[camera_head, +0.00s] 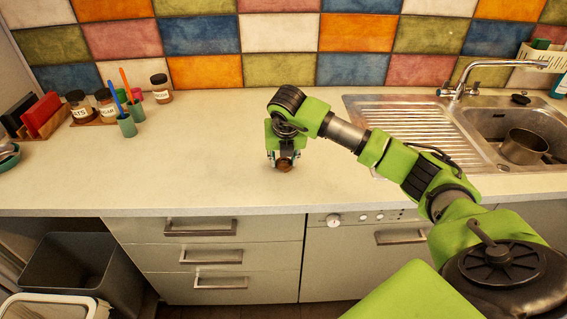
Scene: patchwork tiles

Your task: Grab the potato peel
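A small brown piece (285,165), which looks like the potato peel, is at the counter top below my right arm. My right gripper (284,159) points straight down over it, with a fingertip on either side. The piece shows between the fingertips, but it is too small to tell whether they press on it. I cannot tell whether the piece rests on the counter or hangs just above it. My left gripper is not in view.
The counter (200,165) is clear around the gripper. Jars (106,105), green cups (127,125) and a red book-like item (42,114) stand at the left. A sink (480,120) with a pot (525,147) is at the right. A dark bin (75,265) stands below left.

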